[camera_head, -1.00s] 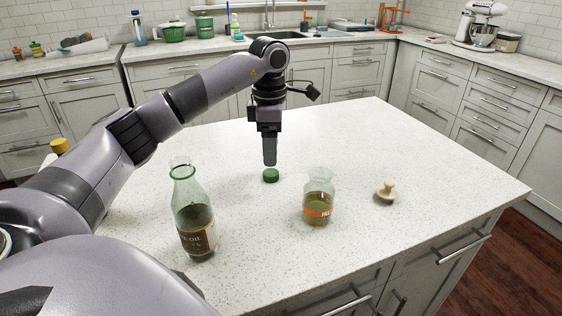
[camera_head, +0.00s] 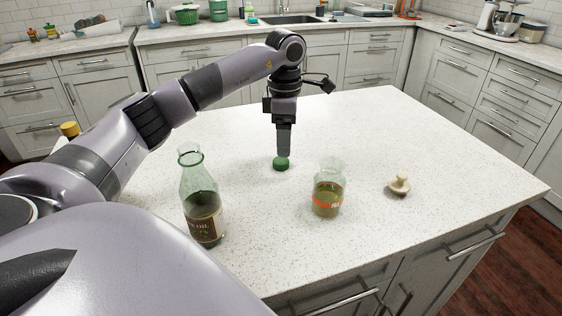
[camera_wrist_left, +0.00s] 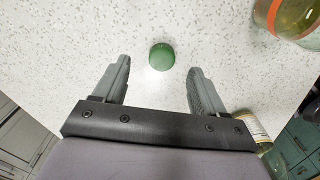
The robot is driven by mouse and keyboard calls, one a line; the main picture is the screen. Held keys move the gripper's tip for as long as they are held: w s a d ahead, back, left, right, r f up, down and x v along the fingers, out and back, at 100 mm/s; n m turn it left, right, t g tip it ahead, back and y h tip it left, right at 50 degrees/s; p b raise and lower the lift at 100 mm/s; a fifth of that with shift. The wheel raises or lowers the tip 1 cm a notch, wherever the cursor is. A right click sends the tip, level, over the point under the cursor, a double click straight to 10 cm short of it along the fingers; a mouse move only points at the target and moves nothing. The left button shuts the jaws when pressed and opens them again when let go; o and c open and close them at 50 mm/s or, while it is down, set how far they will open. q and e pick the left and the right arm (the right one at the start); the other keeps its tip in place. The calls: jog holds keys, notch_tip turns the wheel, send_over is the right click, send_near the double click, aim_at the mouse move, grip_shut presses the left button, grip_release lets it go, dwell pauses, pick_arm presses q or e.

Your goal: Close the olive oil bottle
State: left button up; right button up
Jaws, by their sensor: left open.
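The olive oil bottle (camera_head: 201,205) stands upright and uncapped at the left front of the island, partly filled with dark oil; part of it also shows in the left wrist view (camera_wrist_left: 255,128). A round green cap (camera_head: 281,164) lies on the countertop behind it, and it shows in the left wrist view (camera_wrist_left: 161,57) beyond and between the fingertips. My left gripper (camera_head: 284,153) points straight down just above the cap; its two fingers (camera_wrist_left: 157,72) are open and empty. My right gripper is not in view.
An open glass jar (camera_head: 328,190) with an orange label stands right of the cap. A beige stopper (camera_head: 399,184) lies farther right. A yellow-topped item (camera_head: 69,129) is partly hidden behind my left arm. The island countertop (camera_head: 400,125) is clear at the back.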

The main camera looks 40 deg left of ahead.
aim_at(283, 160)
pick_arm(q)
jog(key=shift+s+f+p, duration=0.15)
jog(key=shift+f+p, duration=0.05)
jog(key=shift+f, duration=1.1)
jog(key=shift+s+f+p, duration=0.1)
jog(key=shift+f+p, duration=0.05)
jog(key=shift+f, duration=1.15)
jog(key=c, duration=1.1)
